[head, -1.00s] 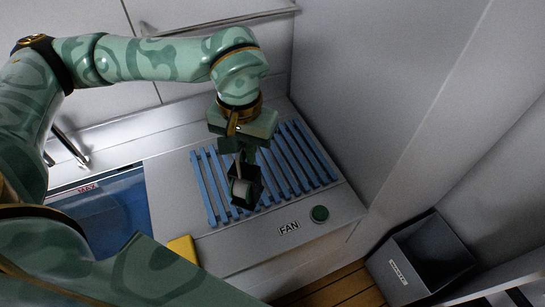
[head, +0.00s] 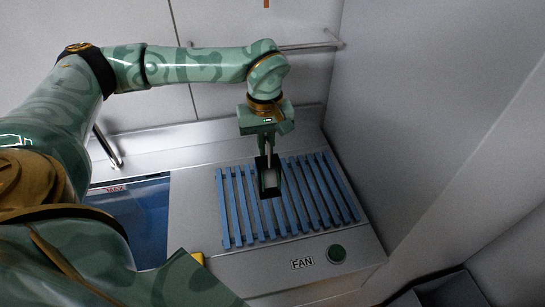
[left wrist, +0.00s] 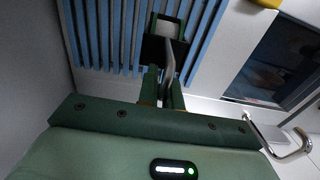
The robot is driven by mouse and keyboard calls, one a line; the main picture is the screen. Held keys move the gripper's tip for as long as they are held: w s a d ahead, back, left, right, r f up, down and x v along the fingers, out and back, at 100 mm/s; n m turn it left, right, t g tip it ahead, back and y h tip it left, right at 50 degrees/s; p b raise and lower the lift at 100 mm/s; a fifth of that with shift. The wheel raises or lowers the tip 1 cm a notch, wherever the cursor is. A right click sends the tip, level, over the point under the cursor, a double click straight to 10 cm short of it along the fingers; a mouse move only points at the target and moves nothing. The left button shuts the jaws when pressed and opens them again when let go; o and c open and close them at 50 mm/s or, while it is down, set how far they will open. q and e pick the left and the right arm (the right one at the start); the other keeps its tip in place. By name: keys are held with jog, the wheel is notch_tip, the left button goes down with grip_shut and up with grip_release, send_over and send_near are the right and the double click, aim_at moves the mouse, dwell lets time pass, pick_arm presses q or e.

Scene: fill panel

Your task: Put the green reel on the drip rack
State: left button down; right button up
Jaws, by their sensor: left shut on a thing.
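My left gripper (head: 266,152) points down, shut on a dark green, boxy-looking reel (head: 270,191). The reel is over the left-middle part of the drip rack (head: 223,208), a row of blue slats on the metal counter. I cannot tell whether it touches the slats. In the left wrist view the reel (left wrist: 153,48) shows as a dark square frame beyond the fingers of my left gripper (left wrist: 163,84), in front of the blue slats of the rack (left wrist: 92,35). My right gripper is not in view.
A basin (head: 150,207) with blue contents and a MAX mark lies left of the rack. A yellow item (head: 198,258) is at its front edge, partly hidden by my arm. A green button (head: 336,253) sits beside a FAN label. Walls stand behind and right; a grey bin (head: 455,290) is at lower right.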

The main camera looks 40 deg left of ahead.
pick_arm(q)
jog(key=w+a+f+b, duration=0.1)
jog(key=w+f, duration=0.2)
jog(key=f, duration=0.5)
jog(key=shift+w+b, duration=0.3)
jog(key=shift+w, duration=0.1)
jog(key=shift+a+f, duration=0.1)
jog(key=c, duration=1.6)
grip_release()
jog(key=shift+o, duration=0.2)
notch_tip(320, 180, up, 12)
jog(key=p, duration=0.2)
jog(key=shift+r, duration=0.2)
